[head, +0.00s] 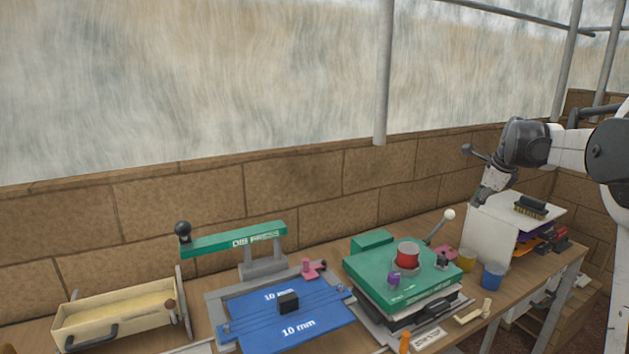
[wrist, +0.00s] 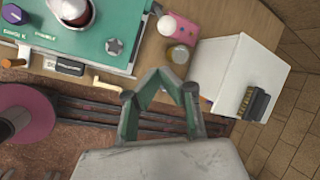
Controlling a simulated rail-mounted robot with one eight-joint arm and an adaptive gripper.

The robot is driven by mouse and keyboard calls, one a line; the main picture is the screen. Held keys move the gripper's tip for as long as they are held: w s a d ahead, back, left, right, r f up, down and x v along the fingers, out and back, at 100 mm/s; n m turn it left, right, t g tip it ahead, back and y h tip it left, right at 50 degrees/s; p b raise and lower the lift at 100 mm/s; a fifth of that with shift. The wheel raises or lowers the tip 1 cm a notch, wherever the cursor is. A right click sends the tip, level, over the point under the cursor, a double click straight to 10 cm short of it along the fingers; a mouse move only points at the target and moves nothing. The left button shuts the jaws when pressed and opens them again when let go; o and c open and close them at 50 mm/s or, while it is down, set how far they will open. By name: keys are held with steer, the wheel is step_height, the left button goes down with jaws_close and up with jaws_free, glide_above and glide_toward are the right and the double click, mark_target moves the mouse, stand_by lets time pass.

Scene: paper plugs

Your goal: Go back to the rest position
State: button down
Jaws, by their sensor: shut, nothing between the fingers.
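My gripper (head: 477,202) hangs above the right part of the bench in the head view, beside the white box-like stand, and holds nothing. In the wrist view its two green-grey fingers (wrist: 172,78) angle in toward each other, with only bench, rails and floor beyond them. My arm reaches in from the right edge of the head view.
A green machine (head: 362,266) with a red cup (head: 407,255) stands left of my gripper. The white stand (head: 490,233) carries a brush (head: 530,207). A blue cup (head: 493,275) stands in front. A blue press bed (head: 325,325) and wooden tray (head: 118,310) lie further left.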

steer(key=s+a+r+n, duration=0.2)
steer(key=s+a+n, duration=0.4)
steer(key=s+a, duration=0.4)
steer(key=s+a+r+n, duration=0.2)
steer(key=s+a+n, duration=0.4)
steer(key=s+a, duration=0.4)
steer(key=s+a+f+n, duration=0.3)
steer(key=s+n, duration=0.1)
steer(key=s, duration=0.3)
steer(key=s+a+f+n+t, duration=0.1)
steer(key=s+a+f+n, duration=0.3)
steer(key=s, duration=0.3)
steer(key=s+a+f+n, duration=0.3)
steer(key=s+f+n, duration=0.1)
steer(key=s, duration=0.4)
steer(key=shift+a+n+t, duration=0.25)
steer(key=shift+n+t, duration=0.05)
steer(key=shift+n, duration=0.1)
